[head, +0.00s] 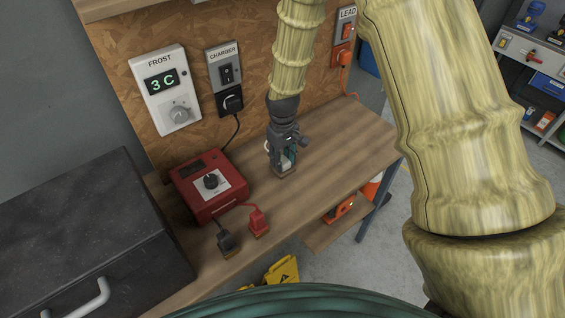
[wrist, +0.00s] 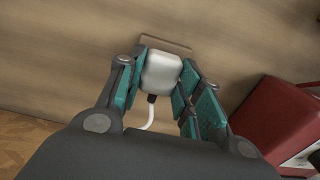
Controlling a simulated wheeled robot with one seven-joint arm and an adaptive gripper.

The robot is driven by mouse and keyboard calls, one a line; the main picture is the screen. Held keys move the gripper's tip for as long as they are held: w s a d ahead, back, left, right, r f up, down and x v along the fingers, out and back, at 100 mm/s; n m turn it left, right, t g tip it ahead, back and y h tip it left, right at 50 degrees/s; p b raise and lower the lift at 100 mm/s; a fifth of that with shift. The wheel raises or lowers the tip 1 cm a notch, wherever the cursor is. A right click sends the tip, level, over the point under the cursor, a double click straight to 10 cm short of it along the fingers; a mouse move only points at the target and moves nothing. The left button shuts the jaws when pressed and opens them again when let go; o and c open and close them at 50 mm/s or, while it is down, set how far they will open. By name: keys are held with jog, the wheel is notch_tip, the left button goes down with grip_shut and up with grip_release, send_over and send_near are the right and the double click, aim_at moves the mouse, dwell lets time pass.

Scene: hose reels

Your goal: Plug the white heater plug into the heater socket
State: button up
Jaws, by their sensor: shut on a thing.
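The white heater plug (wrist: 161,72) sits between the teal-padded fingers of my gripper (wrist: 160,82) in the wrist view, with its white cord (wrist: 148,118) curving down from it. In the head view my gripper (head: 282,158) points down at the wooden bench, shut on the plug (head: 287,160), of which only a small part shows. A small flat wooden block (head: 286,174) lies just under the plug; I cannot tell whether they touch. A socket labelled for the heater is not readable in either view.
A red charger box (head: 210,185) stands left of my gripper, with black (head: 227,241) and red (head: 258,221) clamps in front. The FROST thermostat (head: 165,88), CHARGER switch (head: 225,72) and LEAD outlet (head: 343,40) are on the back board. The bench right of my gripper is clear.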

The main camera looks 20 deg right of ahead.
aim_at(283, 160)
jog(key=shift+r, duration=0.1)
notch_tip(283, 160, up, 10)
jog(key=b, duration=0.2)
jog(key=shift+b, duration=0.35)
dwell(0.5)
